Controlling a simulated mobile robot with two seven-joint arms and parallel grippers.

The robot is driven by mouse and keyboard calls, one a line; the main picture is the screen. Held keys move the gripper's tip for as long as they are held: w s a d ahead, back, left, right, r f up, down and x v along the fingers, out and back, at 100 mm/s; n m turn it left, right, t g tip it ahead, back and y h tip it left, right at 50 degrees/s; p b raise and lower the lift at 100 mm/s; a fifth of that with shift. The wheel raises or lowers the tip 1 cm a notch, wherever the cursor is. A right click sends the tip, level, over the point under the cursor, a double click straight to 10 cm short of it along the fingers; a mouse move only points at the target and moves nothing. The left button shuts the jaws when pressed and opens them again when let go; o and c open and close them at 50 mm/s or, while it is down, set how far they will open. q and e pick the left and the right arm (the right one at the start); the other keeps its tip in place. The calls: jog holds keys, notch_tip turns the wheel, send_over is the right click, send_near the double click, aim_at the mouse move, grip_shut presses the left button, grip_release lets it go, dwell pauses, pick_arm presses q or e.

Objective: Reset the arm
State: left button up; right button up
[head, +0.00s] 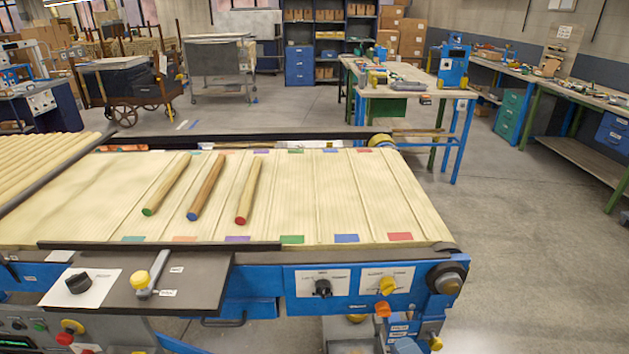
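Neither of my grippers nor my arms show in the head view. Three wooden rods lie apart on the pale ribbed belt (330,200): a green-ended rod (167,184), a blue-ended rod (207,187) and a red-ended rod (249,190). They lie roughly front to back, slightly tilted, with the coloured ends toward me. Coloured patches line the belt's front and back edges, among them a green patch (291,239), a blue patch (346,238) and a red patch (399,237) in front. The belt right of the rods is bare.
The blue front panel (355,288) carries knobs. Open floor (530,240) lies to the right; a workbench (400,80) stands behind.

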jog(key=s+d+f+n+g+h, duration=0.3)
jog(key=s+d+f+n, duration=0.4)
jog(key=n, duration=0.8)
jog(key=s+d+h, duration=0.1)
jog(key=s+d, duration=0.2)
jog(key=s, duration=0.1)
jog(key=shift+f+g, duration=0.25)
jog(key=shift+g, duration=0.15)
jog(key=shift+s+f, duration=0.1)
jog(key=shift+s, duration=0.15)
jog(key=shift+c, duration=0.2)
